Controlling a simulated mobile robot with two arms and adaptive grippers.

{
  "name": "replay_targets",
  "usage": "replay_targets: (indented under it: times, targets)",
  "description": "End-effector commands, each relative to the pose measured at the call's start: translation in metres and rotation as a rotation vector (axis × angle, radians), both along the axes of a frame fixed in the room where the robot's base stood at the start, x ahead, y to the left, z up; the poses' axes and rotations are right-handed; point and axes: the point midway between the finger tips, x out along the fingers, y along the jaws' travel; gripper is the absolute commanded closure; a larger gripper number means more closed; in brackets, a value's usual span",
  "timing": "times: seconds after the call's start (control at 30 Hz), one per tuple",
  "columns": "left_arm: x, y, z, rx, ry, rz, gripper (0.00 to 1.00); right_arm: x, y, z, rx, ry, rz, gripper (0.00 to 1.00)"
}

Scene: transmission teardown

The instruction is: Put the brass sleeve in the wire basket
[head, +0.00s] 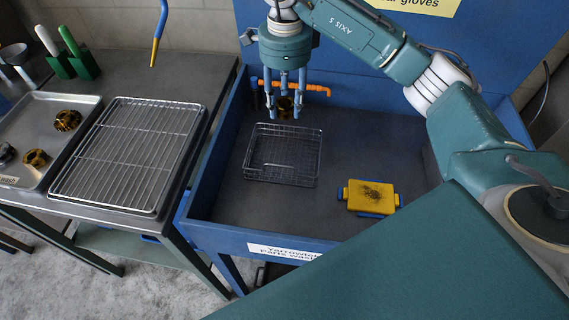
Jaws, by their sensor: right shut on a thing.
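My right gripper (284,108) points down from above and is shut on a brass-coloured part, the brass sleeve (286,103), partly hidden by the fingers. It is held above the back edge of the wire basket (280,181). The wire basket is a rectangular mesh basket standing on the floor of the blue wash basin, and it looks empty. My left gripper is out of view.
The blue basin (203,175) has raised walls, and an orange pipe (312,88) crosses behind the gripper. A yellow block with blue ends (371,195) lies right of the basket.

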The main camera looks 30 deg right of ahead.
Motion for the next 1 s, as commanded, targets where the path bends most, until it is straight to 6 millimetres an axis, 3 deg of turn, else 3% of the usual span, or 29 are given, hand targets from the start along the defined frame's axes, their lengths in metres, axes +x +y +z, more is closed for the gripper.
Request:
replay_targets:
  times: [0.13, 0.23, 0.7, 0.83, 1.0]
  targets:
    - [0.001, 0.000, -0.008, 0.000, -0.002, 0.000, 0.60, 0.007, -0.002, 0.008, 0.001, -0.001, -0.142, 1.00]
    - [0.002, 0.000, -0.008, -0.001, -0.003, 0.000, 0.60, 0.008, -0.002, 0.002, 0.000, 0.002, -0.175, 1.00]
    - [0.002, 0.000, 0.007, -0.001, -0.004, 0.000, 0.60, 0.007, -0.003, -0.113, -0.001, 0.005, -0.178, 1.00]
    - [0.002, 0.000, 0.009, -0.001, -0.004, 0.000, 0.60, 0.007, -0.003, -0.136, -0.001, 0.003, -0.177, 1.00]
    - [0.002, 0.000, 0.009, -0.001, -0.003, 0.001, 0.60, 0.008, -0.003, -0.147, -0.001, 0.000, -0.177, 1.00]
